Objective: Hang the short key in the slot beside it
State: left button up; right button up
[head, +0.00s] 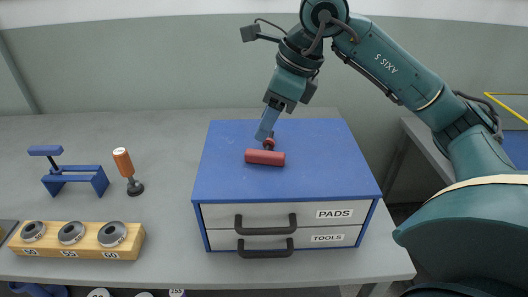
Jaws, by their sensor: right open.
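No thing that I can clearly name as a short key or its slot shows in the head view. A red T-shaped piece (265,158) lies on the blue top of the drawer cabinet (335,150); its thick bar faces the front and its smaller stem end points back. My right gripper (267,128) points down just behind and above that stem end, open. I cannot tell whether its fingers touch the piece, and part of the stem is hidden by them. My left gripper is not in view.
The cabinet has drawers marked PADS (265,217) and TOOLS (260,241), both closed. Left of it stand an orange-handled tool (124,163), a blue stand (75,180) and a wooden block (80,248) holding several metal discs. The grey table (170,200) is clear between them and the cabinet.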

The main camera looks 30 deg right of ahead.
aim_at(251, 151)
jog(key=p+x, duration=0.1)
jog(key=x, duration=0.6)
jog(key=shift+w+f, duration=0.25)
jog(key=shift+f, duration=0.15)
grip_shut()
